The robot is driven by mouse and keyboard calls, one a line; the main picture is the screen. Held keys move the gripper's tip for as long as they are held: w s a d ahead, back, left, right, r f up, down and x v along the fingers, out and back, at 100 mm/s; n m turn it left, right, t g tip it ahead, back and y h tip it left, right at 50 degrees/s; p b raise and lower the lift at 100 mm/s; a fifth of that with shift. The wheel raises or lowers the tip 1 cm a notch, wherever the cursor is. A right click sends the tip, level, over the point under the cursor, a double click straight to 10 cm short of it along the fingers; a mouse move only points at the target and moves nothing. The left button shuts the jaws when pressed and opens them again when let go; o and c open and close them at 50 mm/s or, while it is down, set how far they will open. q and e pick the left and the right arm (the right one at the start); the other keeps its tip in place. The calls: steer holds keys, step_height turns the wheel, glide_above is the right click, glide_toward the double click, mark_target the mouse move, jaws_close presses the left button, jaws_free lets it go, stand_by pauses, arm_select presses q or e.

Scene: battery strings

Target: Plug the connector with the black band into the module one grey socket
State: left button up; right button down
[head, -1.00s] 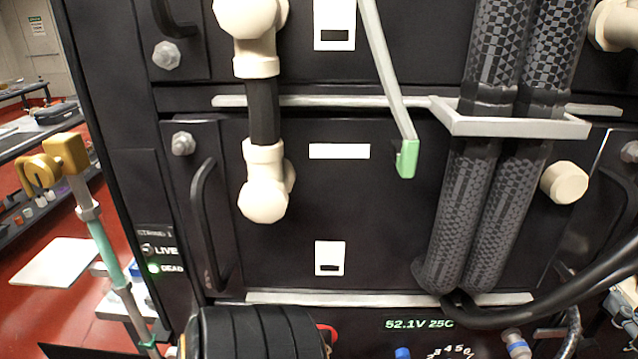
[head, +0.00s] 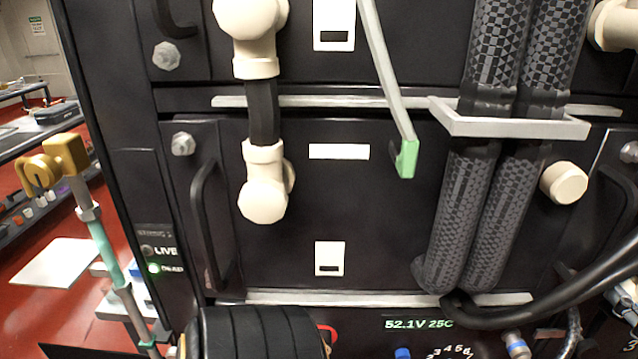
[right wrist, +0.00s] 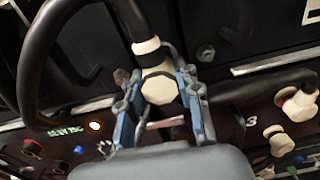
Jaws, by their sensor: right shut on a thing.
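In the right wrist view my right gripper (right wrist: 160,108) is shut on a cream connector (right wrist: 158,86), which sits between its two blue-grey fingers. A thick black cable (right wrist: 128,18) runs up from the connector's cream collar. I cannot pick out the module one grey socket with certainty in either view.
The black module front (head: 370,215) fills the head view, with a cream elbow link (head: 265,185), thick patterned cables (head: 485,210) and a green-tipped bar (head: 406,158). A looping black cable (right wrist: 30,75) is left.

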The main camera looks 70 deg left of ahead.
steer(key=shift+d, duration=0.15)
steer(key=shift+v, duration=0.85)
steer(key=shift+d, duration=0.1)
steer(key=shift+s+d, duration=0.2)
steer(key=shift+d, duration=0.25)
steer(key=shift+d, duration=0.15)
steer(key=shift+v, duration=2.55)
